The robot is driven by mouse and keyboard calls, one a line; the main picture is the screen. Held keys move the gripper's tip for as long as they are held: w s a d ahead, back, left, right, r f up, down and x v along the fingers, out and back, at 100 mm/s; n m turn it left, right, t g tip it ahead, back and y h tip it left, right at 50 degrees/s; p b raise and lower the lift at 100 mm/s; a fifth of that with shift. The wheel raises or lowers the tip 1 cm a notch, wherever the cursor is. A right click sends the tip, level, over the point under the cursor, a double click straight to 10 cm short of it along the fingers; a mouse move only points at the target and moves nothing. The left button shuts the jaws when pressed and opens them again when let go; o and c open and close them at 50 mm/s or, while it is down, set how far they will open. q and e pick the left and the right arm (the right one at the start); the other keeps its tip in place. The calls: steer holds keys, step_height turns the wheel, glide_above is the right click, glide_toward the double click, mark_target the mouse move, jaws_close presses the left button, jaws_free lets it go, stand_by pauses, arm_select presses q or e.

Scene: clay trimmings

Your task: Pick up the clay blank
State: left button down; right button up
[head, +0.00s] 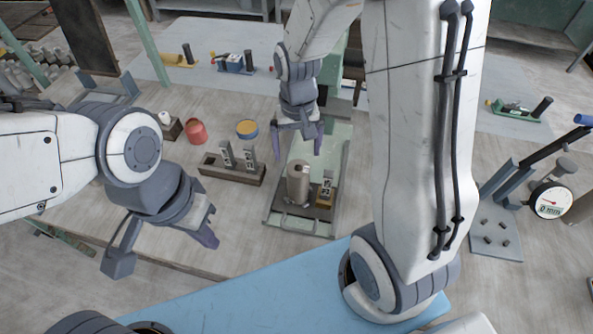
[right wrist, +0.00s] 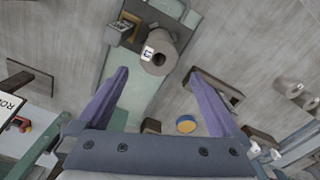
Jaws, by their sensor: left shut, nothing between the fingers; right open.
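The clay blank, a grey-brown upright cylinder (head: 298,184), stands near the front end of a pale green tray (head: 289,222) in the head view. It also shows in the right wrist view (right wrist: 165,42), with a dark round spot on its end and a small white tag beside that spot. My right gripper (head: 298,143) is open and empty, above and behind the blank. In the right wrist view its purple fingers (right wrist: 158,72) are spread, with the blank beyond the gap between the tips, apart from them. My left gripper (head: 205,236) is shut and empty, left of the tray.
Beside the blank is a small labelled block on a dark-and-yellow base (head: 326,190). A wooden rack (head: 232,172) with two upright metal pieces stands left of the tray. A red cup (head: 196,132) and a yellow-blue round tin (head: 247,129) stand behind. A dial gauge (head: 549,201) is at right.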

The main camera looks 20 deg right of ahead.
mark_target(298, 167)
step_height(298, 167, down, 4)
steer(key=shift+r, duration=0.1)
steer(key=shift+s+f+p, duration=0.15)
steer(key=shift+f+p, duration=0.3)
steer(key=shift+f, duration=0.95)
steer(key=shift+s+f+p, duration=0.1)
steer(key=shift+f+p, duration=0.35)
steer(key=shift+f, duration=0.9)
jaws_close()
